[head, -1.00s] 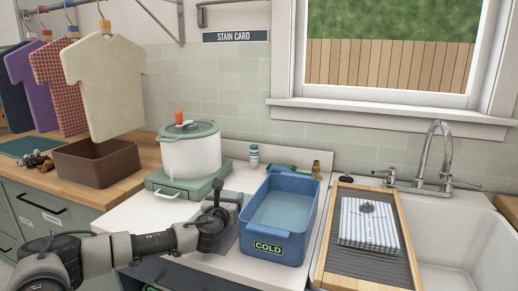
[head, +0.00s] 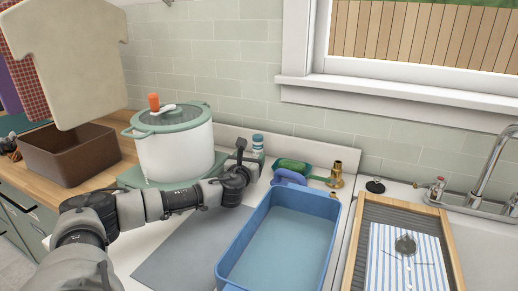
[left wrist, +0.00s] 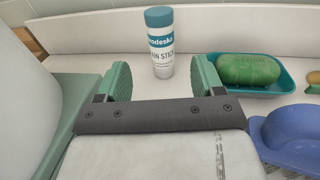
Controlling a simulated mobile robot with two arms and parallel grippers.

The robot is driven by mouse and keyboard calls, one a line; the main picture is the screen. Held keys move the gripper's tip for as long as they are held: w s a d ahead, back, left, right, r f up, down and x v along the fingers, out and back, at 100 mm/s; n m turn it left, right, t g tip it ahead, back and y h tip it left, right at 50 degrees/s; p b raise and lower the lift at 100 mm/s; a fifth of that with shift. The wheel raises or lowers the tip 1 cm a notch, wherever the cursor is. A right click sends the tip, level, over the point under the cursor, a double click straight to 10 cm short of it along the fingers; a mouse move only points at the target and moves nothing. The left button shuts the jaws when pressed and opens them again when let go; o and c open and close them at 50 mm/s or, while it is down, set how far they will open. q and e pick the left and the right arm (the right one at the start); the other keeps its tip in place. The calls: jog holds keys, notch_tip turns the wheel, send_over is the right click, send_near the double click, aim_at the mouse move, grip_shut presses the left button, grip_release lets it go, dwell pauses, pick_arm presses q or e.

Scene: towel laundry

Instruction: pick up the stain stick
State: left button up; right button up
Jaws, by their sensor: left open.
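The stain stick (left wrist: 161,42) is a small white cylinder with a teal cap and teal label, standing upright on the counter near the backsplash. In the head view the stain stick (head: 257,146) stands just behind my left gripper (head: 241,150), its lower part hidden. In the left wrist view my left gripper (left wrist: 155,82) is open with green finger pads. The stick stands straight ahead, beyond the fingertips and roughly midway between them, with nothing held. My right gripper is not in view.
A white pot (head: 175,150) on a green burner stands close left of my left gripper.

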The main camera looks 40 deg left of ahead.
aim_at(256, 150)
pick_arm(q)
jog(key=shift+f+x, duration=0.15)
jog(key=shift+x, duration=1.3)
jog(key=shift+f+x, duration=0.15)
jog(key=shift+x, duration=1.3)
jog(key=shift+f+x, duration=0.15)
jog(key=shift+x, duration=1.25)
jog(key=shift+d, duration=0.1)
jog(key=c, duration=1)
jog(key=shift+c, duration=0.2)
jog(key=shift+r, duration=0.15)
